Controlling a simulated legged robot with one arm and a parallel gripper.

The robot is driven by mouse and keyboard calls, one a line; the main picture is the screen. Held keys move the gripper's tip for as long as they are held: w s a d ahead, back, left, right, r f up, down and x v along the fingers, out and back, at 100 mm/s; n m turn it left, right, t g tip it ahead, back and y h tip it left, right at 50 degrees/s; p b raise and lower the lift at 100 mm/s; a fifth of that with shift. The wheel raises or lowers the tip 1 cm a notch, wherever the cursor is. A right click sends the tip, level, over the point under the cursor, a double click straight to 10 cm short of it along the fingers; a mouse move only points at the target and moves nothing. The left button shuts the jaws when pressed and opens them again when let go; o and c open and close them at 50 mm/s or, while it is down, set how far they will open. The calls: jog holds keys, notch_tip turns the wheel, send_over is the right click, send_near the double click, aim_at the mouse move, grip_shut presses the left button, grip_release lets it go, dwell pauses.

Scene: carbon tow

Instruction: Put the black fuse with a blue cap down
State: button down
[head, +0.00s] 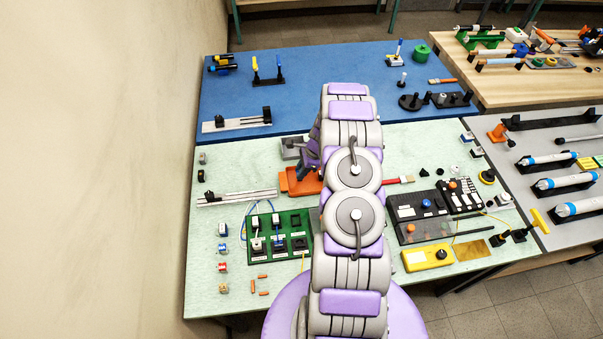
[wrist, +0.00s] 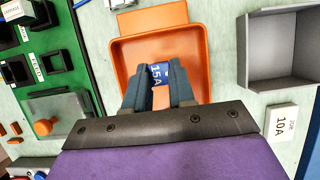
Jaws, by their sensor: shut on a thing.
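In the wrist view my gripper (wrist: 159,82) is shut on the fuse with a blue cap (wrist: 158,70). The cap shows "15A" between the dark fingers; the black part of the fuse is hidden. The gripper is over the orange tray (wrist: 122,60). I cannot tell whether the fuse touches the tray's floor. In the head view the orange tray (head: 290,187) is partly behind my arm, my gripper (head: 311,172) is at it, and the fuse cannot be made out.
A grey open bin (wrist: 290,20) stands right of the tray in the wrist view, with a "10A" label card (wrist: 280,125) below it. A green board (wrist: 65,60) with black sockets lies to the left. In the head view a red-handled brush (head: 400,180) lies right of my arm.

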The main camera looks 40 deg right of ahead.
jog(key=shift+f, duration=0.9)
jog(key=c, duration=0.9)
grip_release()
jog(key=shift+c, duration=0.2)
jog(key=shift+r, duration=0.1)
jog(key=v, duration=1.2)
jog(key=s+a+r+n+g, duration=0.1)
jog(key=s+a+r+n, duration=0.2)
jog(key=a+r+n, duration=0.6)
jog(key=s+a+r+n+g, duration=0.2)
jog(key=s+a+r+n, duration=0.1)
jog(key=a+r, duration=1.1)
jog(key=s+a+r+n+h, duration=0.2)
jog(key=s+a+n, duration=0.4)
jog(key=s, duration=0.6)
jog(key=s+a+r+n+g+h, duration=0.1)
jog(key=s+a+r+n, duration=0.3)
jog(key=s, duration=0.9)
jog(key=shift+a+r+n+h, duration=0.3)
jog(key=shift+a+n+h, duration=0.1)
jog(key=shift+a+n, duration=0.7)
